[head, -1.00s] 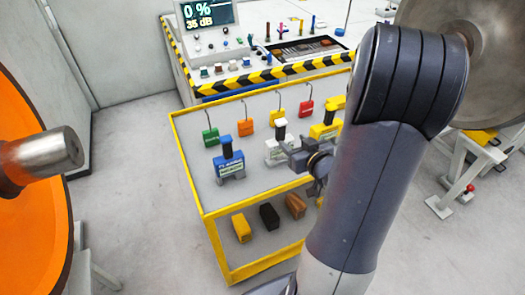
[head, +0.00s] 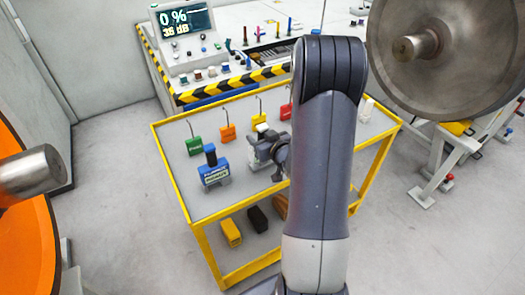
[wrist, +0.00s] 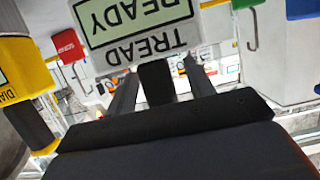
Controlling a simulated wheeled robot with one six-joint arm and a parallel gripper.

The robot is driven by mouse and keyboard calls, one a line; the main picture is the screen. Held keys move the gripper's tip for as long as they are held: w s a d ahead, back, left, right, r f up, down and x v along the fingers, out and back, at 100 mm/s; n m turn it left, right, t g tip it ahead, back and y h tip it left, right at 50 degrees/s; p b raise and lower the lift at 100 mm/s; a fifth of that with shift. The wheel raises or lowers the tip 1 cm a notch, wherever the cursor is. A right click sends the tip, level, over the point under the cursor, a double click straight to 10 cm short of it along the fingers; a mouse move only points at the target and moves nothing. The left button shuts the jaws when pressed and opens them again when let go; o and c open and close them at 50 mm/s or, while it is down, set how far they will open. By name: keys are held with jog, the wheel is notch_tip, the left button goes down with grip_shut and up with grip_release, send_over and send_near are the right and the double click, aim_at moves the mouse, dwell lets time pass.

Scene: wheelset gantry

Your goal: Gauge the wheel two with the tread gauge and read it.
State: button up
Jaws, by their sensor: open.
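The tread gauge is a white block with a dark handle, and its screen reads READY upside down in the wrist view (wrist: 140,52). In the head view its pale top (head: 262,128) shows on the yellow-edged trolley, and my gripper hides most of it. My gripper (head: 266,150) is open at the gauge. In the wrist view its fingers (wrist: 160,74) stand on either side of the dark handle, with no clear grip on it. A steel wheel (head: 470,85) is at upper right and an orange wheel (head: 25,245) at left; I cannot tell which is wheel two.
A blue gauge (head: 213,173) stands left of the tread gauge. A yellow gauge (wrist: 18,75) shows close by in the wrist view. A console (head: 185,45) stands behind.

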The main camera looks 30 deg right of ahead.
jog(key=shift+w+f, duration=0.15)
jog(key=shift+w, duration=0.25)
grip_shut()
dwell(0.5)
